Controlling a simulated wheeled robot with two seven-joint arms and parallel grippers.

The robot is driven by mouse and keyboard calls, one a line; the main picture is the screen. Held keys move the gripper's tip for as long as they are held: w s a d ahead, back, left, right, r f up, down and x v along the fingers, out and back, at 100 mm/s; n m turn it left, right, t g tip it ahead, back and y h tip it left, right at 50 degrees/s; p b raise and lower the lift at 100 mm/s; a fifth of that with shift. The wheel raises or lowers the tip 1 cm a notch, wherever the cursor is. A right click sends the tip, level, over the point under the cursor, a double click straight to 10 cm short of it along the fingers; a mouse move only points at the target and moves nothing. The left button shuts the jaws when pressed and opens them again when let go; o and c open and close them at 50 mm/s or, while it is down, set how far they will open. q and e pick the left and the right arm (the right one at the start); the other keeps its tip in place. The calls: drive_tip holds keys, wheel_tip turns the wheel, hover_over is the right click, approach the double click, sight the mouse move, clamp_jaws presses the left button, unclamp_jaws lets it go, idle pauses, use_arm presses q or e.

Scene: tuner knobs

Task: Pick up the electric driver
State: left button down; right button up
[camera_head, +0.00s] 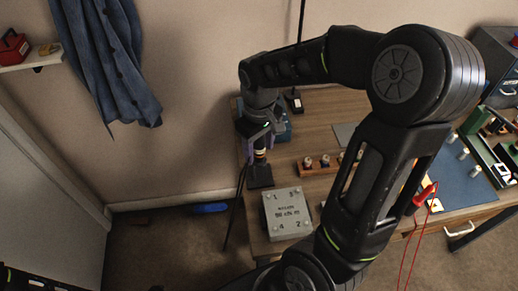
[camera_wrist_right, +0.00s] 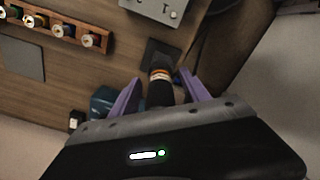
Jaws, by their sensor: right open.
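A dark upright tool with pale and orange bands, which looks like the electric driver (camera_wrist_right: 160,88), stands on a square black base (camera_wrist_right: 163,55). In the head view the banded part of the driver (camera_head: 260,156) shows just under my right gripper (camera_head: 257,150), above the black base (camera_head: 260,179). My right gripper (camera_wrist_right: 158,92) is open, with its purple fingers on either side of the tool. I cannot tell whether they touch it. The tool's upper part is hidden by the gripper body. My left gripper is not in view.
A grey box with numbered corners (camera_head: 287,212) sits close to the driver on the wooden table. A wooden rack of knobs (camera_head: 318,165) is to the right. A blue-teal object (camera_wrist_right: 104,101) lies near the gripper. Further right is a blue mat (camera_head: 470,185).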

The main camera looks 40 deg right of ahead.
drive_tip(key=shift+c, duration=0.2)
clamp_jaws()
idle(0.4)
